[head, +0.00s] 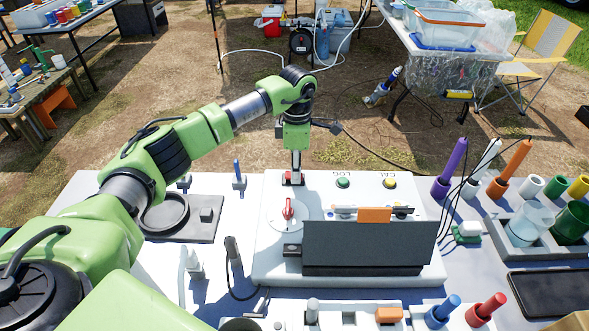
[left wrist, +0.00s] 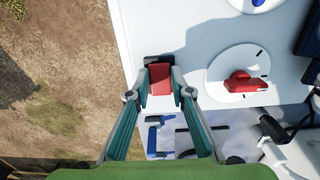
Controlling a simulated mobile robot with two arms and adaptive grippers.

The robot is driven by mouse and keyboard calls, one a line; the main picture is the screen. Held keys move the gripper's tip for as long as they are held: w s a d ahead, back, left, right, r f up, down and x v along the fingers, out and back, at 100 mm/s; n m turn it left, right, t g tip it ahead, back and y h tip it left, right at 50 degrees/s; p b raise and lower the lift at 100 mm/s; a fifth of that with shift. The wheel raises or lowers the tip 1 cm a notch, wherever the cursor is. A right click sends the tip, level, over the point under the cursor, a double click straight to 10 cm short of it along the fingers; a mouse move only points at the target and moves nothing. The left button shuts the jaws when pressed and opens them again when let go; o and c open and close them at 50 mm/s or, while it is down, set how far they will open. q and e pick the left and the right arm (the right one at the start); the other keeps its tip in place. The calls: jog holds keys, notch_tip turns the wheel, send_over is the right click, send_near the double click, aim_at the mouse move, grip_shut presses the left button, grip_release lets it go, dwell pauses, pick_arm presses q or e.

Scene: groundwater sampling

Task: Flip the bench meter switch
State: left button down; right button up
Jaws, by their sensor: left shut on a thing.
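The bench meter (head: 262,262) is a white console on the table, with a dark screen panel (head: 365,245) facing away from its back part. Its red switch (left wrist: 160,82) sits at the back left corner of the white top, with a black part beside it. My left gripper (head: 294,180) comes down from above onto this switch. In the left wrist view, its two fingers (left wrist: 161,74) are on either side of the red switch, shut on it. In the head view the fingers mostly hide the switch. My right gripper is not in view.
A red rotary knob (left wrist: 240,82) on a white dial lies close to the switch. A green LOG button (head: 343,182) and a yellow CAL button (head: 390,183) are to the right. Purple (head: 450,165) and orange (head: 512,165) probes stand right of the meter. A black round stand (head: 166,214) lies left.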

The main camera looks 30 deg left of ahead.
pick_arm(q)
jog(key=c, duration=1.8)
grip_release()
notch_tip(320, 180, up, 12)
jog(key=shift+d+r, duration=0.1)
